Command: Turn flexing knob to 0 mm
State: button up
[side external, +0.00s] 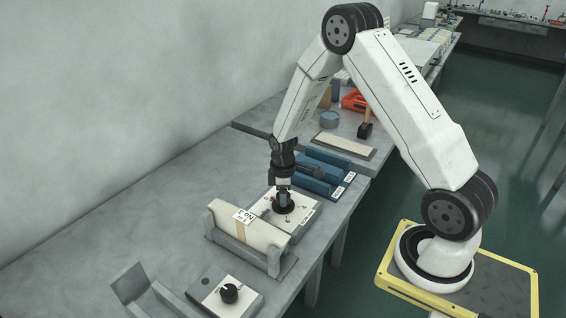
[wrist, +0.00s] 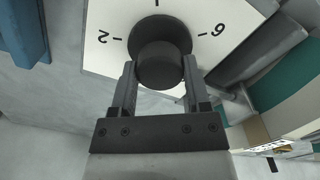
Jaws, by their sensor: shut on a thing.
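The black knob (wrist: 160,62) stands on a white dial plate (wrist: 100,58) with printed marks, of which "-2" and "6" or "9" are readable in the wrist view. My gripper (wrist: 159,84) is shut on the knob, one finger on each side of it. The knob's pointer is not visible to me.
A second black knob (side external: 229,293) on a white plate is nearer the camera. Blue trays (side external: 327,165) lie behind. Bare bench (side external: 110,235) shows at left.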

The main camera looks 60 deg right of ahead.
jog(key=shift+n, duration=1.1)
jog(key=o, duration=1.3)
jog(key=shift+r, duration=0.15)
jog(key=shift+r, duration=3.8)
jog(key=shift+a, duration=0.1)
jog(key=s+a+r+m+t, duration=0.1)
jog(key=s+a+r+m, duration=0.1)
jog(key=s+a+m, duration=0.1)
jog(key=s+a+r+m, duration=0.2)
jog(key=s+a+m, duration=0.1)
jog(key=s+a, duration=0.2)
jog(key=s+a+r+m+t, duration=0.1)
jog(key=s+a+r+m, duration=0.1)
jog(key=s+a+m, duration=0.1)
jog(key=shift+s+a+r+t, duration=0.15)
jog(key=shift+s+a+t, duration=0.15)
jog(key=shift+s+a, duration=0.25)
